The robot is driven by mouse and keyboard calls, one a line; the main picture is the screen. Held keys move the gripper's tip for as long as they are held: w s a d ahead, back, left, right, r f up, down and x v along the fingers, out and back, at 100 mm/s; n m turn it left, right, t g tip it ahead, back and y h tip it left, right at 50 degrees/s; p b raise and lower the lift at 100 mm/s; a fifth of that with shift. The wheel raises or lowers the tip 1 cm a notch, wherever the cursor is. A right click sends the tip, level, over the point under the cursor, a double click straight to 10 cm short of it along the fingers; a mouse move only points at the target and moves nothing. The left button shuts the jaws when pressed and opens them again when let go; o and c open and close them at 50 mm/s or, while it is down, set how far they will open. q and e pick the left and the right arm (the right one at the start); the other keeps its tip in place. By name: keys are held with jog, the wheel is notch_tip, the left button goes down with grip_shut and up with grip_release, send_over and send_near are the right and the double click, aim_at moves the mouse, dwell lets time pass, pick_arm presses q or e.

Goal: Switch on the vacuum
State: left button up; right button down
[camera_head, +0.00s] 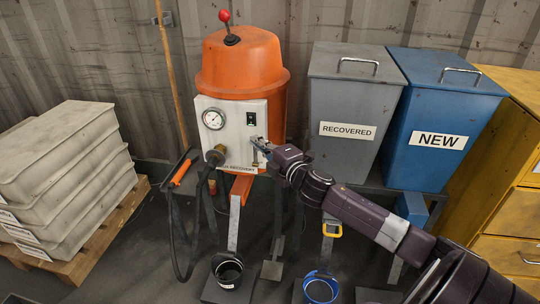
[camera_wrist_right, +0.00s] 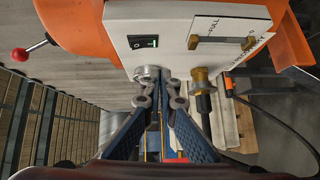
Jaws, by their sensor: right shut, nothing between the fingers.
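The vacuum is an orange drum (camera_head: 242,70) with a white front panel (camera_head: 225,150) in the head view. A small black and green switch (camera_head: 251,119) sits on the panel, right of the round gauge (camera_head: 213,119). The switch also shows in the wrist view (camera_wrist_right: 142,42); I cannot tell its on or off position. My right gripper (camera_head: 257,143) is at the panel's right side, just below the switch in the head view. In the wrist view its fingertips (camera_wrist_right: 163,86) are together, empty and apart from the switch. My left gripper is not in view.
A red-knobbed lever (camera_head: 226,22) tops the drum. A black hose (camera_head: 177,225) hangs from the brass fitting (camera_head: 215,156). A grey RECOVERED bin (camera_head: 345,100) and blue NEW bin (camera_head: 425,110) stand right. Stacked crates (camera_head: 65,165) sit left on a pallet.

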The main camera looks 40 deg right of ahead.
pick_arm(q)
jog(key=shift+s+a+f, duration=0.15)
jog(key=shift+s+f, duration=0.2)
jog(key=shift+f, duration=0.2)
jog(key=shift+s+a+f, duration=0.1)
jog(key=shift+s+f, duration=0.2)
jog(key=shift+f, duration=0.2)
pick_arm(e)
jog(key=s, duration=0.7)
jog(key=shift+a+f, duration=0.15)
jog(key=shift+a, duration=0.25)
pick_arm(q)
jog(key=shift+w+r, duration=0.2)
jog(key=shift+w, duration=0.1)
pick_arm(e)
jog(key=shift+w, duration=0.1)
